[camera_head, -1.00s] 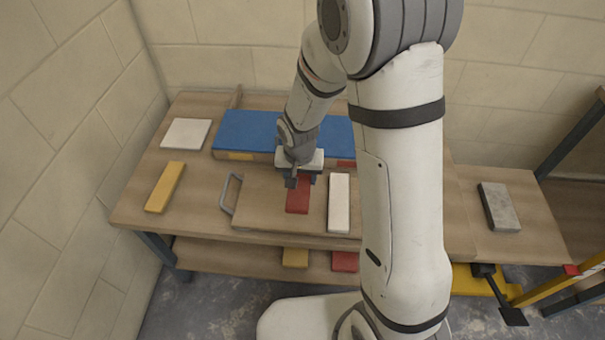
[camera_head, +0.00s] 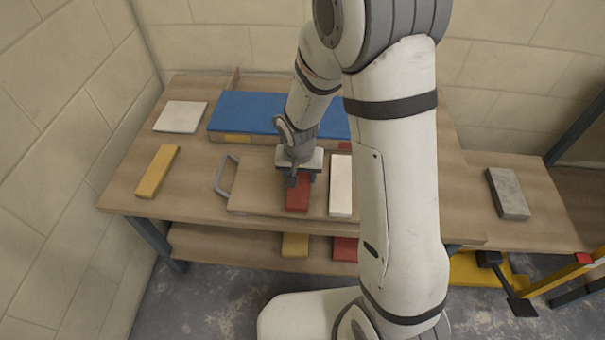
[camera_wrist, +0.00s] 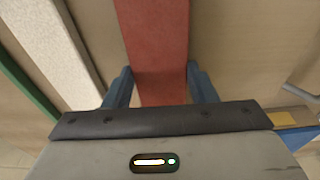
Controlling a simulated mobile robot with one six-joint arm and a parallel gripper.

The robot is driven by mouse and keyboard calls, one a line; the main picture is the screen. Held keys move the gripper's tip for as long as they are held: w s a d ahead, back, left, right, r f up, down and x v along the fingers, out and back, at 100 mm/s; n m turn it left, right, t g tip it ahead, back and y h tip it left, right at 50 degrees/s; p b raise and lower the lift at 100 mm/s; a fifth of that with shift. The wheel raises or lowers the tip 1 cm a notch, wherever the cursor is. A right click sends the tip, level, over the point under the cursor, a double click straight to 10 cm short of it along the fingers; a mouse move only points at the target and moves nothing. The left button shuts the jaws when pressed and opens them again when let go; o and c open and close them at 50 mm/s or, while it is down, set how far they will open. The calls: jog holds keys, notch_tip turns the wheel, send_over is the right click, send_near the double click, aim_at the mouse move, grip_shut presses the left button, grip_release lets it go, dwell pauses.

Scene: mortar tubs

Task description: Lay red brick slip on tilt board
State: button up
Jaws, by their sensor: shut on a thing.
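The red brick slip (camera_head: 297,195) is between the fingers of my gripper (camera_head: 298,178), which is shut on it. In the wrist view the red slip (camera_wrist: 157,45) runs away from me between the two blue fingertips of my gripper (camera_wrist: 160,88). The slip is over a wooden board with a grey handle (camera_head: 258,200), which looks like the tilt board, on the workbench. I cannot tell whether the slip touches the board. A white slip (camera_head: 341,190) lies just right of the red one, apart from it. My arm hides the board's right part.
A blue panel (camera_head: 255,110) lies behind the board. A white tile (camera_head: 181,117) and a yellow slip (camera_head: 157,171) lie left on the workbench (camera_head: 125,198). A grey block (camera_head: 508,193) is far right. Yellow (camera_head: 295,245) and red (camera_head: 345,249) pieces sit on the lower shelf.

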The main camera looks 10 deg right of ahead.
jog(key=shift+f+b, duration=0.5)
jog(key=shift+b, duration=0.05)
jog(key=o, duration=1.3)
jog(key=shift+o, duration=0.2)
jog(key=shift+s+r+p, duration=0.2)
jog(key=shift+r+p, duration=0.1)
jog(key=shift+r, duration=1.1)
jog(key=shift+s+r+p, duration=0.2)
jog(key=shift+r+p, duration=0.15)
jog(key=shift+r, duration=1.05)
jog(key=shift+s+r+p, duration=0.2)
jog(key=shift+r+p, duration=0.1)
jog(key=shift+r, duration=1.1)
jog(key=s+d+r+p, duration=0.3)
jog(key=s+r, duration=0.2)
jog(key=r, duration=0.3)
jog(key=s+d+r+n+p, duration=0.1)
jog(key=s+d+r+p, duration=0.3)
jog(key=r, duration=0.5)
jog(key=s+d+r+n+p, duration=0.1)
jog(key=s+d+r+p, duration=0.2)
jog(key=s+r, duration=0.3)
notch_tip(320, 180, up, 3)
jog(key=shift+s+d+r+t+p, duration=0.15)
jog(key=shift+t+p, duration=0.25)
jog(key=shift+p, duration=0.3)
